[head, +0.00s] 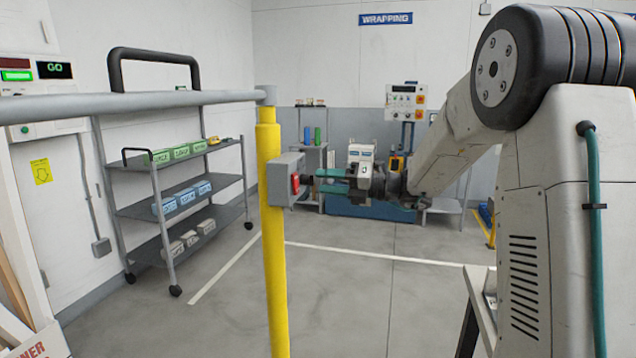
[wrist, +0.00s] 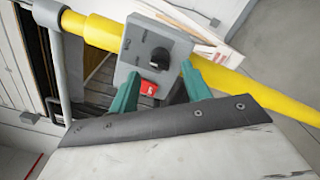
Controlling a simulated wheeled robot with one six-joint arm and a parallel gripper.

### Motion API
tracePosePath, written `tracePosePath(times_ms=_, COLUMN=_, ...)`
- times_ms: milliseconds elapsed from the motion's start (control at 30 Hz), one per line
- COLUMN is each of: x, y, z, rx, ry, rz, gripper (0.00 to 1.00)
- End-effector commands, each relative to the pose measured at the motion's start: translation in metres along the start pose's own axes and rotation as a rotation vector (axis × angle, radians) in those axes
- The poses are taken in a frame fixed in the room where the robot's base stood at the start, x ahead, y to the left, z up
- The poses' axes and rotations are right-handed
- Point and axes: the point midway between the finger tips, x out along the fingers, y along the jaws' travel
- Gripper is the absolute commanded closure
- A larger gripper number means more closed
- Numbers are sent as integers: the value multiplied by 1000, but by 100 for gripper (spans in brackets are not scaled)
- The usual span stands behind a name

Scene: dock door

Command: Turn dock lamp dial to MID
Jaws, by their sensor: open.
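A grey control box (head: 282,165) is mounted on a yellow post in the head view. In the wrist view the grey box (wrist: 132,62) carries a round black dial (wrist: 158,61) and a red switch (wrist: 149,88). Small markings surround the dial, but I cannot read them or tell its setting. My gripper (head: 318,180) has teal fingers and points at the box's face from the right. In the wrist view my gripper (wrist: 160,80) is open and empty, one finger either side of the red switch, with the dial just beyond. I cannot tell whether the fingers touch the box.
The yellow post (head: 271,260) carries a grey rail (head: 140,103) leading left. A shelf cart (head: 185,210) with labelled boxes stands behind the rail. A wrapping machine (head: 362,165) and a control panel (head: 405,98) stand at the back. Open floor (head: 340,300) lies right of the post.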

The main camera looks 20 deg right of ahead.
Motion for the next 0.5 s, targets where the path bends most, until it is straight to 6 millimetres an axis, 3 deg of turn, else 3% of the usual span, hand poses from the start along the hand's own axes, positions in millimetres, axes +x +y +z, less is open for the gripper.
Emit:
tracePosePath(times_ms=200, x=-35, y=-1, z=0, rx=1, ry=-3, rz=-2, gripper=52)
tracePosePath(times_ms=500, x=-46, y=0, z=0, rx=1, ry=0, rz=0, gripper=52)
